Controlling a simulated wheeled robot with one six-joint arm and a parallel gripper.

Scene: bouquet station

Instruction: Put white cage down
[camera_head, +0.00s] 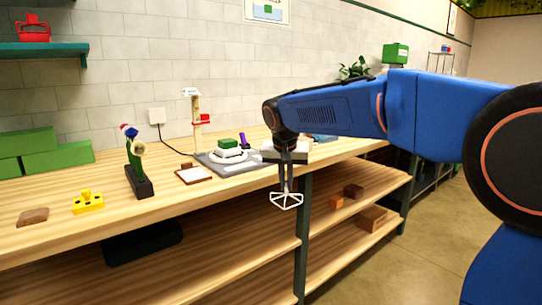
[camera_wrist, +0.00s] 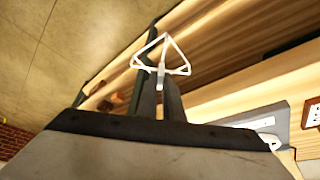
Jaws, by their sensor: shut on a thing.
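The white cage (camera_head: 286,201) is a small open wire frame. My gripper (camera_head: 286,188) is shut on it and holds it in the air, with the cage hanging below the fingers. In the head view it shows against the front of the wooden workbench (camera_head: 60,225), near a dark table leg. In the wrist view the cage (camera_wrist: 162,60) stands out from the fingertips (camera_wrist: 160,88), with the bench edge and shelf behind it. I cannot tell its exact distance from the bench edge.
A grey tray (camera_head: 215,170) with a white and green item stands on the bench. Left of it are a brown-framed white card (camera_head: 194,174), a flower holder (camera_head: 142,186), a yellow block (camera_head: 88,203) and a brown piece (camera_head: 32,217). Bare wood lies along the front edge.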

